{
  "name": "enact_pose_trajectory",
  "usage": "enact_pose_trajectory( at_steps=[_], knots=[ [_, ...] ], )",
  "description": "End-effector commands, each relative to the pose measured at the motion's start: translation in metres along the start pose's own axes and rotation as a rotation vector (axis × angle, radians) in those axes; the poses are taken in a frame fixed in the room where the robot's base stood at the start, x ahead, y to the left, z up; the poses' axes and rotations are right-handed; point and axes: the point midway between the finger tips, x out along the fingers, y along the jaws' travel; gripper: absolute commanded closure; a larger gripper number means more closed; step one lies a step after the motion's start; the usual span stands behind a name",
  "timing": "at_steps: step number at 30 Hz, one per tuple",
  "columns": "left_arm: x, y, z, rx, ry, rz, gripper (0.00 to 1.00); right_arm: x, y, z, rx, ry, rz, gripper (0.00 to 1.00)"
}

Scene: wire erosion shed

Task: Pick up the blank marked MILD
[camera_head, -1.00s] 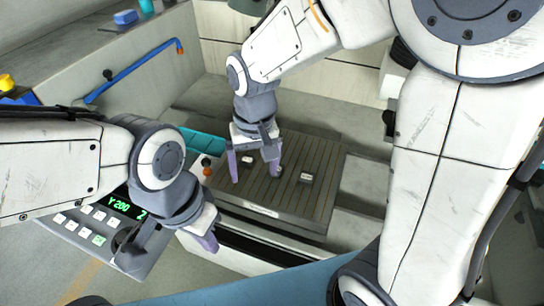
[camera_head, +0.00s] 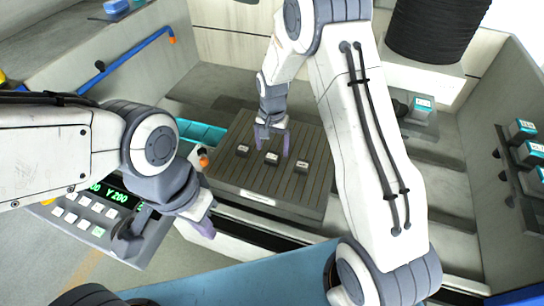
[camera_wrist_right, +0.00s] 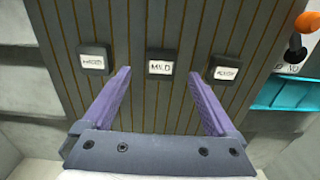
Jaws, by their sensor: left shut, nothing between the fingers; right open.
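The blank marked MILD (camera_wrist_right: 160,67) is a small dark square block with a white label, the middle of three in a row on the slotted plate (camera_head: 225,172). In the head view it is the middle blank (camera_head: 272,159). My right gripper (camera_head: 272,141) is open and empty, just behind the row in the head view. In the right wrist view its purple fingertips (camera_wrist_right: 160,76) spread to either side of the MILD blank, in the gaps to its neighbours; contact does not show. My left gripper (camera_head: 206,228) is shut and empty, left of and in front of the plate.
One blank (camera_wrist_right: 93,60) and another (camera_wrist_right: 226,72) flank the MILD blank; their labels are blurred. A control panel (camera_head: 105,215) with green digits lies under my left arm. An orange knob (camera_head: 204,160) stands beside the plate. Labelled boxes (camera_head: 523,130) sit at the right.

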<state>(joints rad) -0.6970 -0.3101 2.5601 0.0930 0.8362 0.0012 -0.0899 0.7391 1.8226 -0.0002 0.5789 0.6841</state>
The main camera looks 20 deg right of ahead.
Motion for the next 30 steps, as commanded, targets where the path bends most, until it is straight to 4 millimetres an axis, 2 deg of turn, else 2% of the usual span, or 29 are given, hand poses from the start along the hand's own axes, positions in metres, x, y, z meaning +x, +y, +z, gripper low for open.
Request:
enact_pose_trajectory(
  at_steps=[3, 7, 16, 17, 21, 23, 24, 30],
  knots=[
    [-0.014, 0.001, -0.001, -0.001, 0.0, 0.0, 1.0, 0.015, 0.0, 0.001, -0.001, -0.005, 0.004, 0.07],
    [-0.017, 0.001, -0.001, -0.001, 0.0, 0.0, 1.0, 0.032, -0.001, 0.0, -0.001, -0.003, 0.003, 0.07],
    [-0.017, 0.001, -0.001, -0.001, 0.0, 0.0, 1.0, 0.039, -0.001, -0.001, -0.001, 0.0, 0.0, 0.07],
    [-0.017, 0.001, -0.001, -0.001, 0.0, 0.0, 1.0, 0.039, -0.001, -0.001, -0.001, 0.0, 0.0, 0.15],
    [-0.017, 0.001, -0.001, -0.001, 0.0, 0.0, 1.0, 0.039, -0.001, -0.001, -0.001, 0.0, 0.0, 0.69],
    [-0.017, 0.001, -0.001, -0.001, 0.0, 0.0, 1.0, 0.039, -0.001, -0.001, -0.001, 0.0, 0.0, 0.92],
    [-0.017, 0.001, -0.001, -0.001, 0.0, 0.0, 1.0, 0.039, -0.001, -0.001, -0.001, 0.0, 0.0, 1.0],
    [-0.017, 0.001, -0.001, -0.001, 0.0, 0.0, 1.0, 0.038, -0.002, -0.001, -0.001, 0.001, -0.001, 1.0]
  ],
)
